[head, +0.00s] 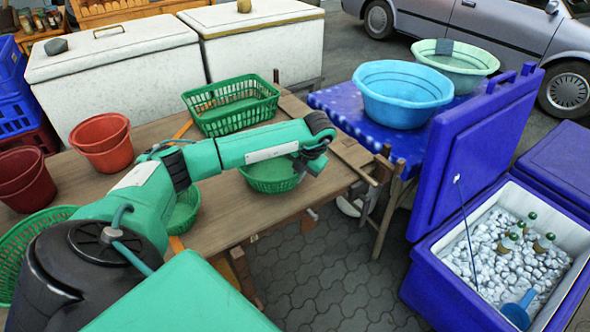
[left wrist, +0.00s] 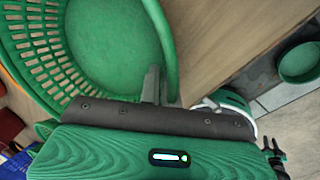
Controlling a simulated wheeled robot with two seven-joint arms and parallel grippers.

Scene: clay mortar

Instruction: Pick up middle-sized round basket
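A round green basket (head: 270,179) stands on the wooden table near its right edge, partly covered by my left gripper. Another round green basket (head: 184,212) is mostly hidden behind my left arm, and a larger one (head: 18,262) is cut by the left edge. My left gripper (head: 303,168) points down at the right side of the first basket. In the left wrist view, a slatted round basket (left wrist: 100,40) fills the upper left. Its rim passes right beside the grey fingers (left wrist: 155,86); I cannot tell whether they grip it. My right gripper is not in view.
A rectangular green basket (head: 232,108) stands behind my arm. Red pots (head: 103,143) are at the left. A blue table (head: 335,108) with basins (head: 402,95) and an open blue cooler (head: 425,262) are at the right. The front right of the wooden table (head: 235,215) is clear.

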